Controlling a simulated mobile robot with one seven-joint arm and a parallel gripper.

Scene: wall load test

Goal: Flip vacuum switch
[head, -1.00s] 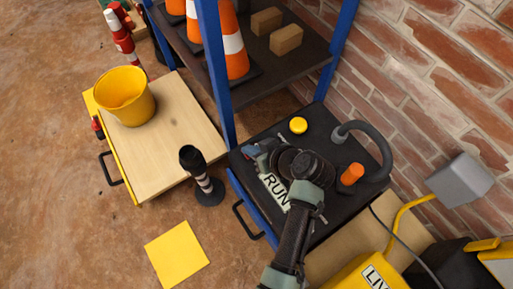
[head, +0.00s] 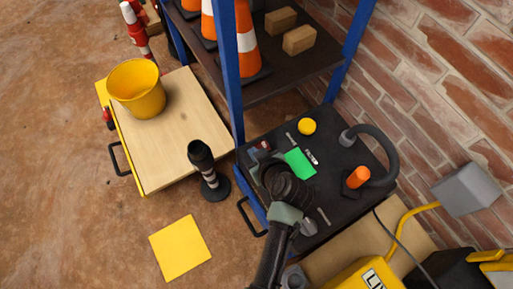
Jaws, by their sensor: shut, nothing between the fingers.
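My gripper (head: 259,150) is low over the left part of a black-topped bench unit (head: 340,150). It is shut and empty, partly hidden by my black wrist. A green plate (head: 299,163) lies flat just right of my wrist. Small light marks or parts, too small to make out, show beside it, one (head: 311,157) at its right edge. A yellow round knob (head: 307,126) is behind the plate. An orange cylinder (head: 357,176) stands on a black base at the right, beside a dark curved hose (head: 378,150). I cannot tell which part is the vacuum switch; my wrist may hide it.
A wooden-topped cart (head: 180,140) with a yellow bucket (head: 137,88) stands at left. A black post (head: 203,160) stands between cart and bench. Blue shelf uprights (head: 230,70) rise behind. A brick wall (head: 440,70) and grey box (head: 467,190) are at right.

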